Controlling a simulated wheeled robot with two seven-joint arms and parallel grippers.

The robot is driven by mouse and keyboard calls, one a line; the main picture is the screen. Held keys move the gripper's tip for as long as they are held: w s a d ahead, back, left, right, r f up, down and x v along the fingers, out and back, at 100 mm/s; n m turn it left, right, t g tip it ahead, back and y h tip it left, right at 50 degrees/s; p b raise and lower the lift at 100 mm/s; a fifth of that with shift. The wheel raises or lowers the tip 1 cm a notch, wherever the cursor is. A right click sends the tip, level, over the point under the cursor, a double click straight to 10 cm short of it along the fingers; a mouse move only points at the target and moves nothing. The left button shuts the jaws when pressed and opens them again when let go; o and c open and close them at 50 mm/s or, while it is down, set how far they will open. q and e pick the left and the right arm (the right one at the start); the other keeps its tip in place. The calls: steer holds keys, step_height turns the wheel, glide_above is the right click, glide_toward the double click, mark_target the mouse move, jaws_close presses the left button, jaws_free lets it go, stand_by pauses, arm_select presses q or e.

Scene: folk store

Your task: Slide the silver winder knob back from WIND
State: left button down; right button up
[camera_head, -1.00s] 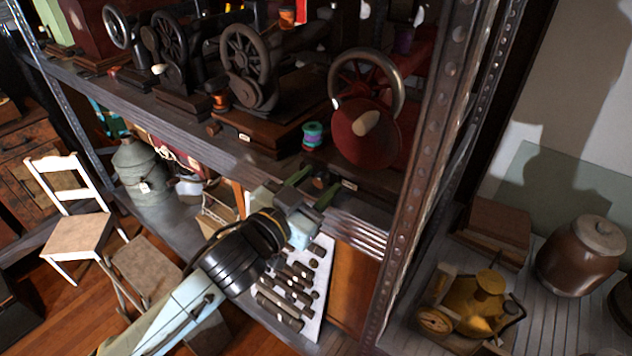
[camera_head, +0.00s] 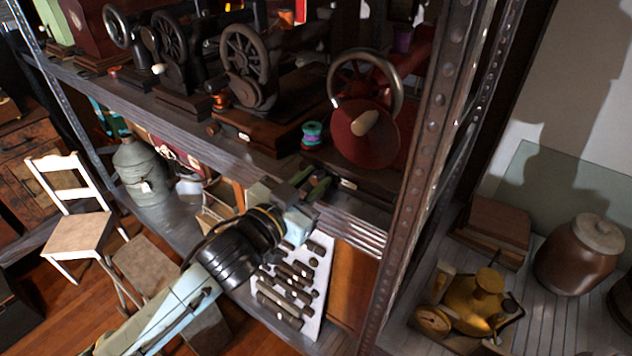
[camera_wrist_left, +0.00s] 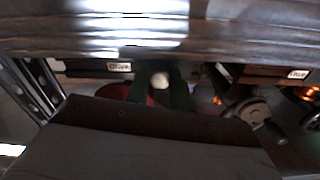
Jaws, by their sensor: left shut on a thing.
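The machine with the red disc (camera_head: 360,140), spoked handwheel and pale crank handle (camera_head: 366,122) stands on the shelf behind my left gripper. My left gripper (camera_head: 311,183) is at the shelf's front edge, below and left of the disc. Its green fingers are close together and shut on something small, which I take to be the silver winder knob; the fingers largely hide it. In the left wrist view a pale round thing (camera_wrist_left: 160,80) shows between the dark fingers; I cannot tell if it is the knob or the crank handle behind. My right gripper is not in view.
A teal thread spool (camera_head: 313,133) stands just behind the fingers. Several black sewing machines line the shelf to the left. A metal shelf post (camera_head: 425,180) rises to the right. A white board of dark parts (camera_head: 310,290) lies below.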

arm_select(q)
steer(key=shift+w+a, duration=0.45)
steer(key=shift+a, duration=0.2)
steer(key=shift+w+a, duration=0.45)
steer(key=shift+a, duration=0.15)
steer(key=c, duration=1.5)
jaws_free()
steer(key=shift+o, duration=1.3)
steer(key=shift+a, duration=0.1)
steer(key=shift+s, duration=0.1)
steer(key=b+v, duration=0.1)
steer(key=v, duration=1.2)
